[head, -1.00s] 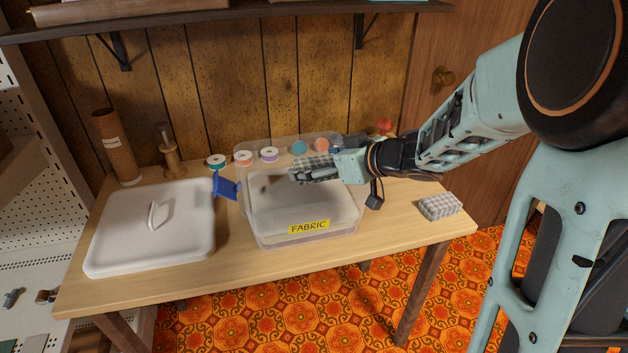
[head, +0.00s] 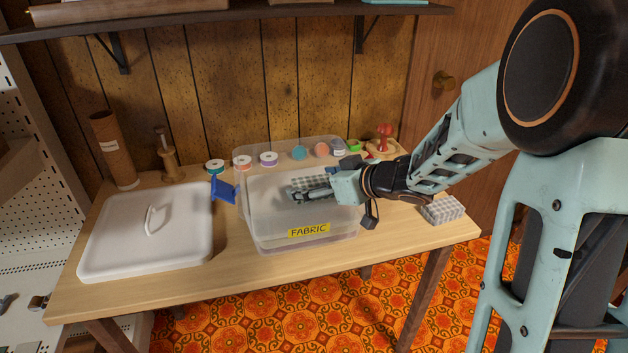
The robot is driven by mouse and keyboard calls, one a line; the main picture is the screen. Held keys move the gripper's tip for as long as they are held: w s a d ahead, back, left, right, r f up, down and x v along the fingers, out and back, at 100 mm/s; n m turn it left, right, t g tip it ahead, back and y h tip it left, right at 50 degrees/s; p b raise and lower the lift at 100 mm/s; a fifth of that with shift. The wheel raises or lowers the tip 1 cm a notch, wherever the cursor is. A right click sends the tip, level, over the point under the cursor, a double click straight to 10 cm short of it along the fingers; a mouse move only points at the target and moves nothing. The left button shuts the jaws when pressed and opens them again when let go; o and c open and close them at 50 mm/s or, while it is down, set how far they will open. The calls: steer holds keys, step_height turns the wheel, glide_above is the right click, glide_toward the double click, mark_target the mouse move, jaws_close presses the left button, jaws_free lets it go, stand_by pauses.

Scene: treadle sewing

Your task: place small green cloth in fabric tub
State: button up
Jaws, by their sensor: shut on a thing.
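The fabric tub (head: 275,238) is a clear open box with a yellow FABRIC label, standing on the table. My gripper (head: 303,194) is over the tub's middle, shut on a small grey-green checked cloth (head: 309,183). The cloth lies within the tub's outline; I cannot tell how far below the rim it is. My fingers and the tub's clear wall partly cover it.
A white lid (head: 150,240) lies left of the tub, with a blue object (head: 224,190) between them. Thread spools (head: 268,159) line the back. A grey checked block (head: 442,209) lies at the right, and a red-knobbed item (head: 383,136) stands behind my arm.

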steer(key=o, duration=1.1)
steer(key=shift+r, duration=0.25)
steer(key=shift+p+v, duration=2.25)
steer(key=shift+v, duration=3.95)
steer(key=shift+w+a+r, duration=0.1)
steer(key=shift+a+r, duration=0.05)
steer(key=shift+r, duration=0.05)
